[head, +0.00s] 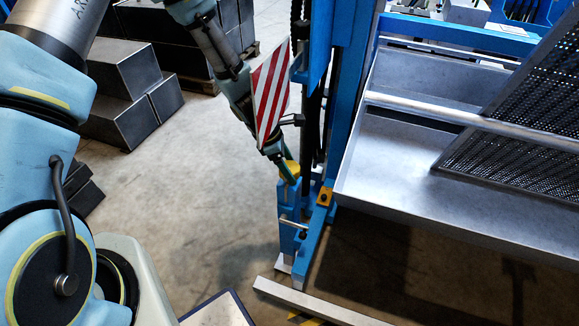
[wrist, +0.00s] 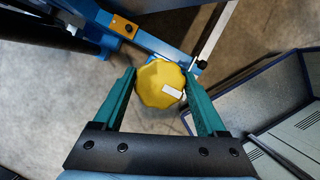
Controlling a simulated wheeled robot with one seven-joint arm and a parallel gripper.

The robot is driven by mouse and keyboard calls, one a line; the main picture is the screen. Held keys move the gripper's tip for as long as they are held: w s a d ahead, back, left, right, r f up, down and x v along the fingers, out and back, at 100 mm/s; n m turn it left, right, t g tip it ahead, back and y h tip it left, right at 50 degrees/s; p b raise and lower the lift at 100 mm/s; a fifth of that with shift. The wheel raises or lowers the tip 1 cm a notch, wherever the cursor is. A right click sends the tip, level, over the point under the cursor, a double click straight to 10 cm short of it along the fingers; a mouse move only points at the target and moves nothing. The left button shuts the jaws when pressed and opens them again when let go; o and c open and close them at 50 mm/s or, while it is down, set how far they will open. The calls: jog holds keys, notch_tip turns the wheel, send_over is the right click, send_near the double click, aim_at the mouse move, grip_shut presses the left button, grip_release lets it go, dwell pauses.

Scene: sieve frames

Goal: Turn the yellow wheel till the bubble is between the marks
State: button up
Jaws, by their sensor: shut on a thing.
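The yellow wheel (wrist: 157,80) sits between my gripper's fingers in the wrist view, with a lobed rim and a white patch right of its middle. In the head view the wheel (head: 292,167) shows only in part, on top of a blue post. My gripper (wrist: 160,75) has its green fingers closed on the wheel's two sides; in the head view the gripper (head: 287,172) comes down from above. A small orange-yellow block (head: 325,196) is on the blue frame beside the wheel, also in the wrist view (wrist: 122,25). I cannot make out a bubble or marks.
A red-and-white striped plate (head: 272,95) hangs close beside my forearm. The blue frame (head: 345,90) and a grey metal tray (head: 390,165) with a dark mesh stand to the right. Dark boxes (head: 118,90) stand at the back left. The floor between is clear.

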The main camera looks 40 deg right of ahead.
jog(key=shift+r+m+p, duration=0.1)
jog(key=shift+m+p, duration=0.3)
jog(key=shift+c, duration=0.3)
jog(key=shift+m+g+y+p, duration=0.3)
jog(key=shift+m+p, duration=0.15)
jog(key=shift+m, duration=0.15)
jog(key=m+y, duration=0.1)
jog(key=m, duration=0.2)
jog(key=shift+g+p, duration=0.4)
jog(key=m+y, duration=0.1)
jog(key=m, duration=0.3)
jog(key=shift+m+y+b, duration=0.5)
jog(key=shift+m+y, duration=0.4)
jog(key=shift+m, duration=0.8)
jog(key=shift+g, duration=0.3)
jog(key=o, duration=1.3)
